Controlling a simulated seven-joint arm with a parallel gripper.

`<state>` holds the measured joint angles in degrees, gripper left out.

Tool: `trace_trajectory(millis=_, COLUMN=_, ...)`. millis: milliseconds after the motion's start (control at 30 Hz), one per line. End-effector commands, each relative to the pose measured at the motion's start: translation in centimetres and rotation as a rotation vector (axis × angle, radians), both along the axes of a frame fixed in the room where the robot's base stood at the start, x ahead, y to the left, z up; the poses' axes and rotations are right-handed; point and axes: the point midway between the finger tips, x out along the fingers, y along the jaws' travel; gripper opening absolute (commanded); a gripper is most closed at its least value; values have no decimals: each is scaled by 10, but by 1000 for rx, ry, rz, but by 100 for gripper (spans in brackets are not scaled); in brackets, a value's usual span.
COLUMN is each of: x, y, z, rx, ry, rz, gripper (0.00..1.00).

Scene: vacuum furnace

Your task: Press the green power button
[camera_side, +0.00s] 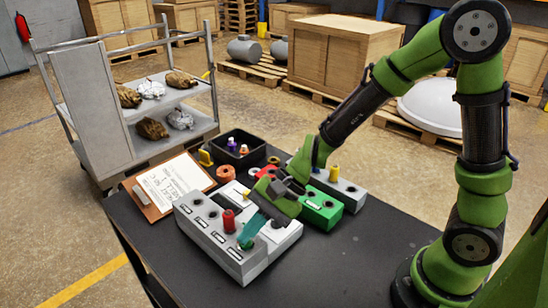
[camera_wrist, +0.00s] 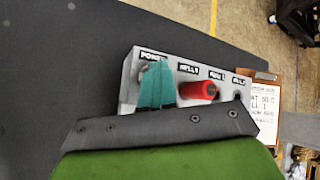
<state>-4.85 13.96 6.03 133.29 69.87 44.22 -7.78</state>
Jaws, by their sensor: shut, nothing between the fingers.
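A grey control box (camera_side: 215,238) lies on the black table, with labels and several round sockets along its top. The green power button (camera_side: 246,244) shows at the box's near end, partly covered by my teal fingertips. My gripper (camera_side: 253,229) is shut and empty, its fingers slanting down onto that end; I cannot tell if the tips touch the button. In the wrist view, the closed teal fingers (camera_wrist: 156,85) stand just below the "POWER" label and hide the button. A red knob or plug (camera_side: 229,222) stands beside the fingers; it also shows in the wrist view (camera_wrist: 197,90).
A green box (camera_side: 320,210) and a grey box with a yellow peg (camera_side: 334,173) sit behind my gripper. A clipboard (camera_side: 168,187) and a black tray (camera_side: 238,150) lie at the back of the table. The table's front right is bare.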

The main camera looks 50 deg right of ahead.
Motion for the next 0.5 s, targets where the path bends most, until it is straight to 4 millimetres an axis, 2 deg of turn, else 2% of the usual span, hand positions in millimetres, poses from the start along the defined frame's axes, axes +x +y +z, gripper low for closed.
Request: trace_trajectory(millis=500, x=0, y=-1, z=11, rx=0, ry=-1, rz=-1, gripper=0)
